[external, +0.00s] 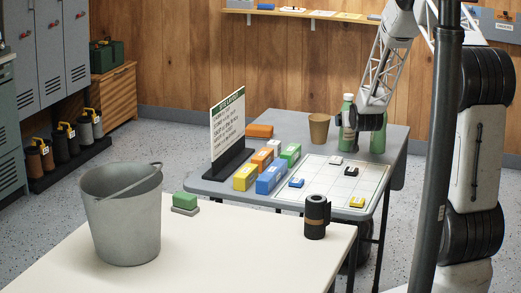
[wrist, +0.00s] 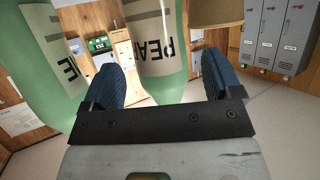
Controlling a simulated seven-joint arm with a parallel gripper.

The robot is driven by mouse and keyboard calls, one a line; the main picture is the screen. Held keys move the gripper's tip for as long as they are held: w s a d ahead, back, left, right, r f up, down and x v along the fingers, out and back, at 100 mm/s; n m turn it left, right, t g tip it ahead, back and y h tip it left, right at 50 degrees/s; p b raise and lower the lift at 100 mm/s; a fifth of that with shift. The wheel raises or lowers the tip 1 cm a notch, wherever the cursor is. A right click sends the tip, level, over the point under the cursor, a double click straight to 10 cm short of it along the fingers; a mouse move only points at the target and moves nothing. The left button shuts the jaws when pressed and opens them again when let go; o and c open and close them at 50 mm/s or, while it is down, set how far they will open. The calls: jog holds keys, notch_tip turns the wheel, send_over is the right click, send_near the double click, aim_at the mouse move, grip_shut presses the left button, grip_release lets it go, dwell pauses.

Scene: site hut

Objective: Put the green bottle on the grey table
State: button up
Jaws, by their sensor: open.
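Two green bottles stand upright on the grey table (external: 225,187), near its back right. The left green bottle (external: 347,108) has a pale cap and is next to a brown cup (external: 319,128). The right green bottle (external: 379,142) is partly hidden behind my arm. My gripper (external: 366,122) is at the bottles, its fingers mostly hidden in the external view. In the wrist view my gripper (wrist: 160,82) is open, with one labelled green bottle (wrist: 155,45) between or just beyond its blue fingers. The other green bottle (wrist: 38,65) is at the left, outside the fingers.
The grey table also holds a sign (external: 228,128), several coloured blocks and a white grid board (external: 335,190) with small pieces.

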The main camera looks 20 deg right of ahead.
jog(key=v, duration=0.8)
jog(key=shift+s+r, duration=0.1)
jog(key=shift+r, duration=0.05)
jog(key=shift+r, duration=0.1)
dwell(0.6)
jog(key=s+a+r+n+g+y, duration=0.1)
jog(key=s+a+r+g, duration=0.1)
jog(key=s+a+r, duration=0.55)
jog(key=s+a+r+g+y, duration=0.1)
jog(key=s+a+r+g, duration=0.3)
jog(key=s+r, duration=0.6)
jog(key=s+a+r+g, duration=0.1)
jog(key=s+a+r, duration=0.1)
jog(key=s, duration=0.9)
jog(key=s+a+r+n+g+y, duration=0.1)
jog(key=s+a+r+g, duration=0.1)
jog(key=s, duration=0.8)
jog(key=s+a+r+g, duration=0.1)
jog(key=s+a, duration=0.3)
jog(key=s, duration=0.7)
jog(key=shift+s+a+r+n+g, duration=0.3)
jog(key=shift+s+r+n, duration=0.1)
jog(key=shift+r, duration=0.5)
